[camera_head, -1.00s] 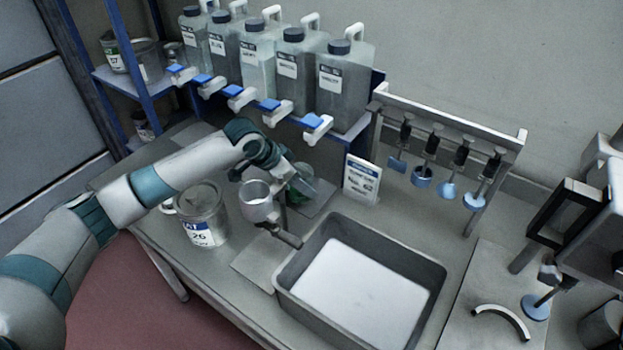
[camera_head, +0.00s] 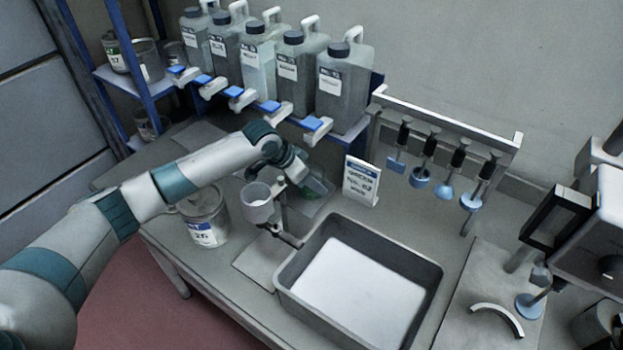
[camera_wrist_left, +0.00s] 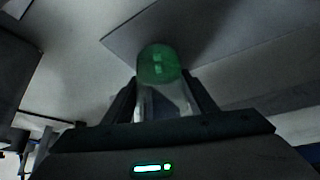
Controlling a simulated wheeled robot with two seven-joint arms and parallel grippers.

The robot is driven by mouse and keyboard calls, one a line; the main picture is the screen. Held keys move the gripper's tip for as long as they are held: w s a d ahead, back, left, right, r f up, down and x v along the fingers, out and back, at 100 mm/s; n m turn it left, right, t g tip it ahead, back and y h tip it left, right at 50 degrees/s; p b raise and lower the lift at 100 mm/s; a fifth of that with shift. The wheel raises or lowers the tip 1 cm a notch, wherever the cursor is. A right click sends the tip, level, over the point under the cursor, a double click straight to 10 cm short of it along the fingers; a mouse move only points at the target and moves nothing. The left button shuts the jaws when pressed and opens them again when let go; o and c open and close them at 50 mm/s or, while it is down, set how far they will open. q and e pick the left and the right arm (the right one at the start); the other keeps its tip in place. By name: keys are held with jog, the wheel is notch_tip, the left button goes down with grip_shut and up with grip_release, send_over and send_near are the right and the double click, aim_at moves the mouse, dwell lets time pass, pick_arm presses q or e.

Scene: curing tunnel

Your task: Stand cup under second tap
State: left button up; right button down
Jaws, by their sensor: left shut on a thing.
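My left gripper (camera_head: 308,178) is shut on a clear cup with a green end, which shows in the left wrist view as the cup (camera_wrist_left: 158,66) between the fingers. In the head view the cup (camera_head: 320,186) is partly hidden by the gripper and sits over the bench behind the grey tray. Several taps with blue handles line the front of the jug shelf; the second from the left (camera_head: 212,88) and second from the right (camera_head: 269,107) are both empty below. The gripper is in front of and below the right end tap (camera_head: 316,125). My right gripper is not in view.
A white funnel cup on a stand (camera_head: 258,203) is close in front of the gripper. A tin (camera_head: 203,220) stands left of it, under my arm. A sign card (camera_head: 361,182) stands to the right. A grey tray (camera_head: 433,290) fills the front.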

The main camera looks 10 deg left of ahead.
pick_arm(q)
jog(key=shift+f, duration=0.15)
jog(key=o, duration=1.2)
jog(key=shift+o, duration=0.2)
jog(key=b+v, duration=0.2)
jog(key=v, duration=1)
jog(key=shift+b, duration=0.35)
